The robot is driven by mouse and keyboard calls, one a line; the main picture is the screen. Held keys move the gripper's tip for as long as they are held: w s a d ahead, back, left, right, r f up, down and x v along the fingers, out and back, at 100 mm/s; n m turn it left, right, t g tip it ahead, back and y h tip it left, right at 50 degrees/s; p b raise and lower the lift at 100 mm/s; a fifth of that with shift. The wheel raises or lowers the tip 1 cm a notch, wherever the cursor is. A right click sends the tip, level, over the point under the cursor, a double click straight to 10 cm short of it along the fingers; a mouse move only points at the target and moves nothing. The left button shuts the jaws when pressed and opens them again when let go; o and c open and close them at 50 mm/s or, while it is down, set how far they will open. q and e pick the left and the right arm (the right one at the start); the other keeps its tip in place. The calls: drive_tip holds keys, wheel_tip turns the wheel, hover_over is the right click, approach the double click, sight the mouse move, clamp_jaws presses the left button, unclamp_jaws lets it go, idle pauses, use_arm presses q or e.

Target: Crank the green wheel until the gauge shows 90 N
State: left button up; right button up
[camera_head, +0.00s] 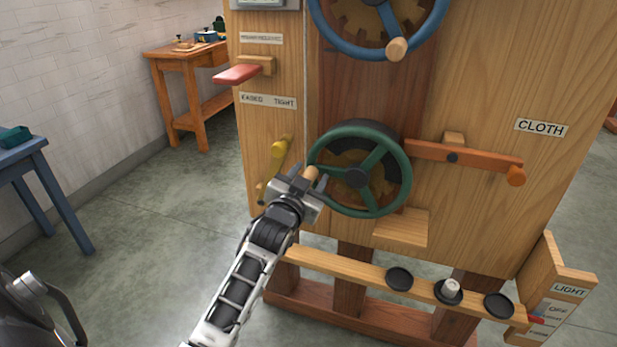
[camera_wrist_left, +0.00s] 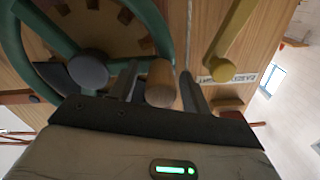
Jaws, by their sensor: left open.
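The green wheel (camera_head: 395,152) stands upright on the wooden panel, with spokes, a dark hub and a wooden crank knob (camera_head: 311,173) at its left rim. My left gripper (camera_head: 307,182) is at that knob. In the left wrist view the knob (camera_wrist_left: 160,84) lies between the two open fingers of my left gripper (camera_wrist_left: 160,88), with a gap visible at the right finger. The wheel's rim (camera_wrist_left: 152,20) and hub fill the left of that view. A grey display (camera_head: 262,3), perhaps the gauge, is cut off at the top edge; its reading is not legible. My right gripper is out of view.
A yellow lever (camera_head: 279,155) is close left of the knob. A blue wheel (camera_head: 330,40) is above, an orange lever (camera_head: 470,158) to the right, and a red lever (camera_head: 238,75) at upper left. A wooden shelf (camera_head: 340,266) with black discs runs below.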

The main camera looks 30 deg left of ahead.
use_arm(q)
clamp_jaws()
drive_tip(key=shift+r+m+p, duration=0.7)
drive_tip(key=shift+p, duration=0.35)
drive_tip(key=shift+f, duration=0.15)
unclamp_jaws()
drive_tip(key=v, duration=1.6)
drive_tip(key=shift+b, duration=0.3)
drive_tip(key=shift+d, duration=0.2)
